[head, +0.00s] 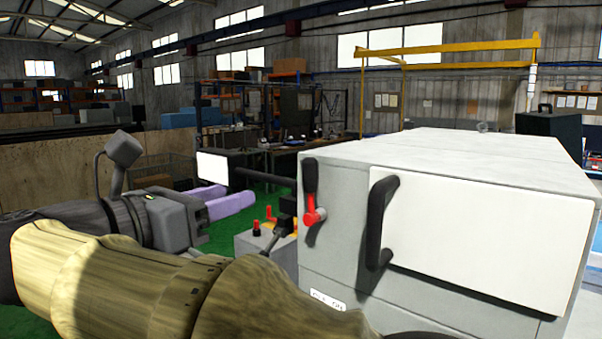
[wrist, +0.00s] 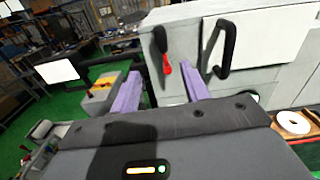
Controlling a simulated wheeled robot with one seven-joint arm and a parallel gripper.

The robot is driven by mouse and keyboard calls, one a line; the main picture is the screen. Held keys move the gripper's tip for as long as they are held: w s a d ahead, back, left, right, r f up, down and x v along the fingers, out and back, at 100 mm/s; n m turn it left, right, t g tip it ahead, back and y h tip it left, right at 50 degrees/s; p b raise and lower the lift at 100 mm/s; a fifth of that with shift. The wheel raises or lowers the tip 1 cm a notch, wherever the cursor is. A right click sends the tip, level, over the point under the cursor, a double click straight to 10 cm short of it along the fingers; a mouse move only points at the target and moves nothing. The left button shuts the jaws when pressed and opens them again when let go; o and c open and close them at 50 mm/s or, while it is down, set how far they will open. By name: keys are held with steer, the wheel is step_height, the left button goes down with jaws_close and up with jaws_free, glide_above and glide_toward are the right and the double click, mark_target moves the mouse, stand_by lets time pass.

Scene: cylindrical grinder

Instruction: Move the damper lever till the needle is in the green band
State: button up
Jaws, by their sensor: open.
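The lever on the left part of the grey machine's front has a black upper end and a red lower part (head: 313,215). It stands roughly upright, and it also shows in the wrist view (wrist: 167,66). My gripper (head: 240,195) has two purple fingers, spread apart and empty. In the head view it is left of the lever. In the wrist view my gripper (wrist: 160,87) shows the lever beyond and between its fingers, apart from them. I cannot make out a needle or green band in either view.
A black door handle (head: 376,222) on a white panel (head: 490,235) stands right of the lever. A control box with red buttons (head: 268,238) is below left. A white screen (head: 212,167) on a black bar is behind my gripper. A white disc (wrist: 293,122) lies at lower right.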

mark_target(305, 173)
steer(key=p+x, duration=0.7)
steer(key=x, duration=0.8)
steer(key=shift+w+d+r, duration=0.15)
steer(key=shift+d, duration=0.05)
steer(key=shift+w+d, duration=0.3)
steer(key=shift+w, duration=0.1)
steer(key=shift+c, duration=0.3)
jaws_close()
